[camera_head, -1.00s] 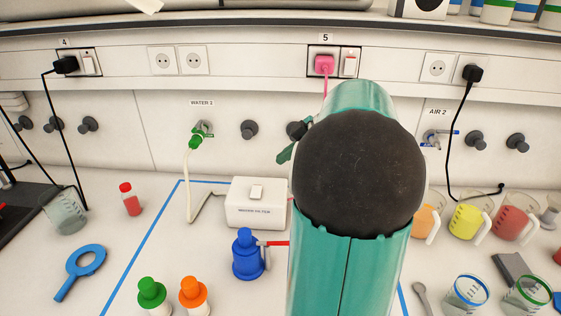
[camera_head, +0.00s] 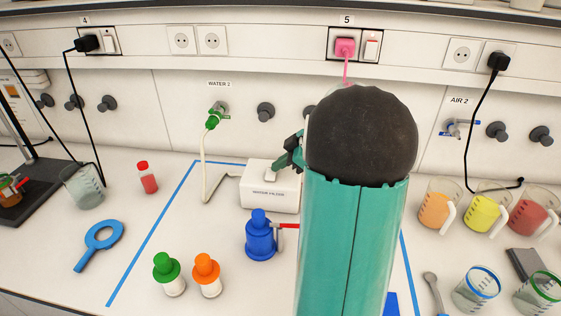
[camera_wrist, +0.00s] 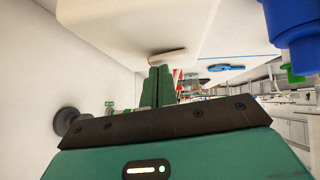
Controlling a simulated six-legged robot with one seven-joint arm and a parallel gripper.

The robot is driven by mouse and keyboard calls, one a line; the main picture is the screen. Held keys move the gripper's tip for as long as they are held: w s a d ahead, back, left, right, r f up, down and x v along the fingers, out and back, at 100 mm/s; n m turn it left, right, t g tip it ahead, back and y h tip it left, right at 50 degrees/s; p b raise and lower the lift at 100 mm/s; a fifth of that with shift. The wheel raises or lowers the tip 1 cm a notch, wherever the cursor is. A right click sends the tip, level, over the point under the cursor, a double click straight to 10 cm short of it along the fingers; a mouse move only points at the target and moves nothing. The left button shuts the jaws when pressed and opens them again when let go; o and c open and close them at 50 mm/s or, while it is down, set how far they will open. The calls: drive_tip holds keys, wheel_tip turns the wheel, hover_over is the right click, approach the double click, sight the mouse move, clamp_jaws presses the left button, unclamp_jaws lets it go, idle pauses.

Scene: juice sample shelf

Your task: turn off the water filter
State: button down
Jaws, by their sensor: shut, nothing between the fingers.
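The water filter (camera_head: 270,193) is a white labelled box on the bench in the head view. A small switch on its top is mostly hidden by my gripper (camera_head: 281,163). In the wrist view the filter (camera_wrist: 190,22) fills the top, with the pale switch (camera_wrist: 168,53) on its face. My gripper's green fingers (camera_wrist: 159,70) are shut and empty, their tips right by the switch. I cannot tell whether they touch it. A pale hose runs from the filter to the green-fitted WATER 2 tap (camera_head: 212,119).
Green-capped (camera_head: 168,275) and orange-capped (camera_head: 207,275) bottles stand nearer. A blue ring tool (camera_head: 100,242) lies left. Beakers stand right. A pink plug (camera_head: 345,47) sits in socket 5 above.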

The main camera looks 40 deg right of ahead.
drive_tip(key=shift+f, duration=0.1)
drive_tip(key=shift+d+f+y, duration=0.1)
drive_tip(key=shift+f+y, duration=0.1)
drive_tip(key=shift+y, duration=0.1)
drive_tip(key=shift+s+a+r, duration=0.15)
drive_tip(key=shift+s+a, duration=0.25)
drive_tip(key=shift+a, duration=0.25)
drive_tip(key=shift+r, duration=0.15)
